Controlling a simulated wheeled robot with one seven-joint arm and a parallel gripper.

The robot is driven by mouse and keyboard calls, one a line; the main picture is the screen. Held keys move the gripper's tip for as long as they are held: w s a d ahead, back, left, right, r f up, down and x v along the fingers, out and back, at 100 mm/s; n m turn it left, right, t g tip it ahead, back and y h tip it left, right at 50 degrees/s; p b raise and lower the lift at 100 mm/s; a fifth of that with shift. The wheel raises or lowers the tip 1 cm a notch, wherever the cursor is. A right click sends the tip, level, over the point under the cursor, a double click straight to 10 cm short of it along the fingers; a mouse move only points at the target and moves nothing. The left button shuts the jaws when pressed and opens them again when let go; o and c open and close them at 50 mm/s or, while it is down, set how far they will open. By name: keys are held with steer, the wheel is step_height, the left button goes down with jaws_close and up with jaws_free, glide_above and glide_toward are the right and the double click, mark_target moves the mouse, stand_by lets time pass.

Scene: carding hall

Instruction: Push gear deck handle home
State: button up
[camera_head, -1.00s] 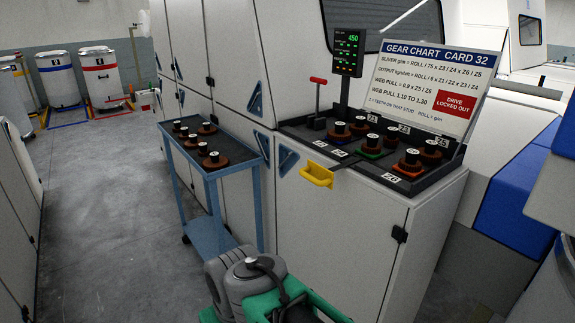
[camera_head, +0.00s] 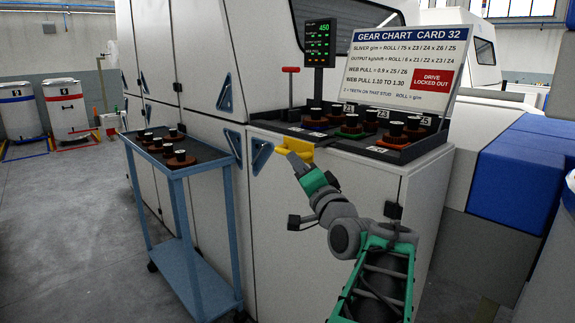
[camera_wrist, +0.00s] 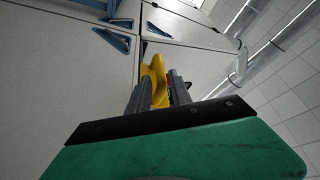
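The yellow gear deck handle (camera_head: 306,155) is at the front edge of the dark gear deck (camera_head: 343,144), on top of the white cabinet. The deck carries several black-topped brown gears on numbered studs. My gripper (camera_head: 296,159) is at the handle, reaching it from the front. In the wrist view the yellow handle (camera_wrist: 157,75) lies between the two grey fingers of my gripper (camera_wrist: 160,92), which look closed against its sides. The fingers and wrist hide part of the handle in the head view.
A blue trolley (camera_head: 187,166) with several gears stands left of the cabinet. A red-topped lever (camera_head: 291,88), a display (camera_head: 319,44) and the gear chart board (camera_head: 405,70) rise behind the deck. Blue-and-white machine parts (camera_head: 517,173) stand at right.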

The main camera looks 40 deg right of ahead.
steer(key=x, duration=0.6)
steer(key=shift+w, duration=0.1)
steer(key=shift+c, duration=0.5)
jaws_close()
steer(key=shift+f, duration=0.1)
stand_by(0.5)
